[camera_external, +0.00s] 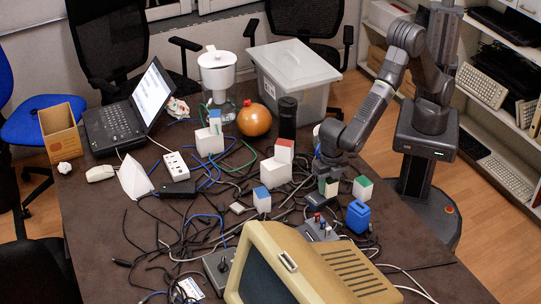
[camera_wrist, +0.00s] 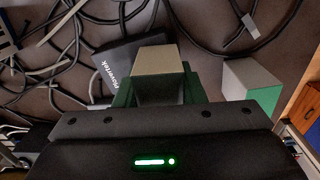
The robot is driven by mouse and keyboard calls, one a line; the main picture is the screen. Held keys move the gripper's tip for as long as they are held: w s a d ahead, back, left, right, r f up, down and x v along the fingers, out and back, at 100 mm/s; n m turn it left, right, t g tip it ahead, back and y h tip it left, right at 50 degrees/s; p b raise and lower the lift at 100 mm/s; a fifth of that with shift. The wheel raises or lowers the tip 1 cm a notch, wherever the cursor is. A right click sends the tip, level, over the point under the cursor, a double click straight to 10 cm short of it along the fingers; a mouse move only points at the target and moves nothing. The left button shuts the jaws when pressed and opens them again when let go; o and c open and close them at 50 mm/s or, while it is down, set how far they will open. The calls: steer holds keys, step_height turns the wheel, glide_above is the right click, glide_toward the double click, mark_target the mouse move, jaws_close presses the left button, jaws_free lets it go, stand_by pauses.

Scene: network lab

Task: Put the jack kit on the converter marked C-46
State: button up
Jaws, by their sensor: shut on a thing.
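No C-46 mark is readable, so I cannot tell which thing is the converter.
A green-and-white box (camera_external: 362,188) stands close to my gripper, also in the wrist view (camera_wrist: 250,90). A blue container (camera_external: 358,216), a blue-topped white box (camera_external: 262,200) and a beige monitor (camera_external: 300,265) are nearby.

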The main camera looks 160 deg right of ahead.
steer(key=shift+r, duration=0.1)
steer(key=shift+f, duration=0.2)
steer(key=o, duration=1)
steer(key=shift+o, duration=0.2)
step_height(320, 180, up, 12)
steer(key=shift+r, duration=0.25)
